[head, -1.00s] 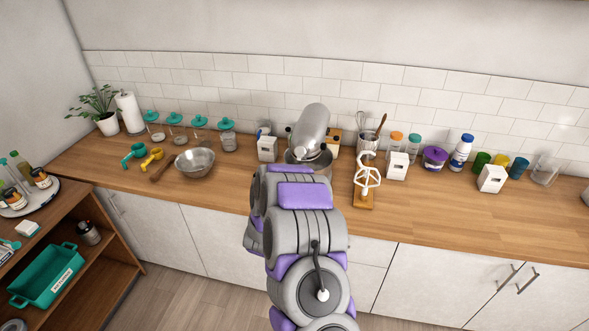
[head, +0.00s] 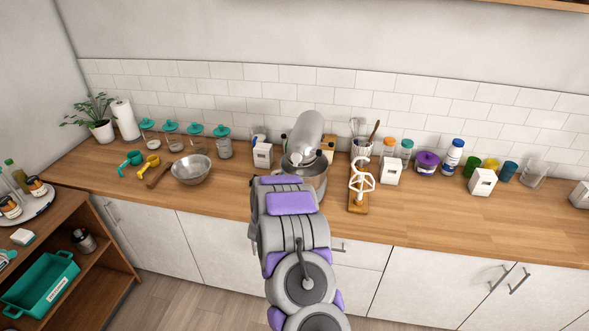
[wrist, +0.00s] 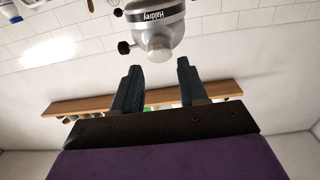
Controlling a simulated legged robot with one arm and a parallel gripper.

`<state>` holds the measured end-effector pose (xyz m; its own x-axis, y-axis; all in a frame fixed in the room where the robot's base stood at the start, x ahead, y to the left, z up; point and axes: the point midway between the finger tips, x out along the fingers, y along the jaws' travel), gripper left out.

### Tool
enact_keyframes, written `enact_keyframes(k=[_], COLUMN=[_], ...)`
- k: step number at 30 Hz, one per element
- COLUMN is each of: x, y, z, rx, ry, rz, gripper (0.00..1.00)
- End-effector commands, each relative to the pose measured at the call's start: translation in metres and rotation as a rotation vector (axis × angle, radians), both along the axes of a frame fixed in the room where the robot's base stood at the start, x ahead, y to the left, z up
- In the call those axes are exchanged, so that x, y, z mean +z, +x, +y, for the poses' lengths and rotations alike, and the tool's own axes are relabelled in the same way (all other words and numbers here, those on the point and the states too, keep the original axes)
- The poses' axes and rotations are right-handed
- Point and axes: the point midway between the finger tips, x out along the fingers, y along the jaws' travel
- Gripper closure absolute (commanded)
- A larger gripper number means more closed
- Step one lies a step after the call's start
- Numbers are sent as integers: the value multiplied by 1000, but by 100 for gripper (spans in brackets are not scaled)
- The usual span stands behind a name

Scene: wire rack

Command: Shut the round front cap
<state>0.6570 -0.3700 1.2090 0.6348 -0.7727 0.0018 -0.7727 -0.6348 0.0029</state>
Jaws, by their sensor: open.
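The stand mixer (head: 306,129) is grey, with its head tilted up over a metal bowl (head: 309,176) on the counter. In the wrist view its head (wrist: 152,27) is at the top, with a dark name band. The round front cap (wrist: 160,45) is a pale grey round piece on the front of the head. Whether it is open or shut is not clear. My gripper (wrist: 159,66) is open and empty, with one finger on each side below the cap, apparently apart from it. In the head view my arm hides the gripper.
A metal bowl (head: 191,169) and lidded jars stand left of the mixer. A white beater on a wooden stand (head: 358,202) is close on the right, with a white box (head: 391,168) behind it. The counter's right front is clear.

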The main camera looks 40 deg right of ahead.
Motion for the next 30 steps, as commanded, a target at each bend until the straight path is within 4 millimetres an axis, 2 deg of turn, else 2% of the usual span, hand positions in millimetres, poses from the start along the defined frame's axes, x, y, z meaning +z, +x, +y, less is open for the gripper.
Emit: enact_keyframes(k=[6, 12, 27, 30], x=[-3, -4, 0, -2], y=[19, 32, 40, 40], z=[-36, -58, -51, -57], rx=[-3, -4, 0, -1], ry=[7, 12, 2, 6], rz=[-1, -2, -1, 0], gripper=[57, 57, 57, 66])
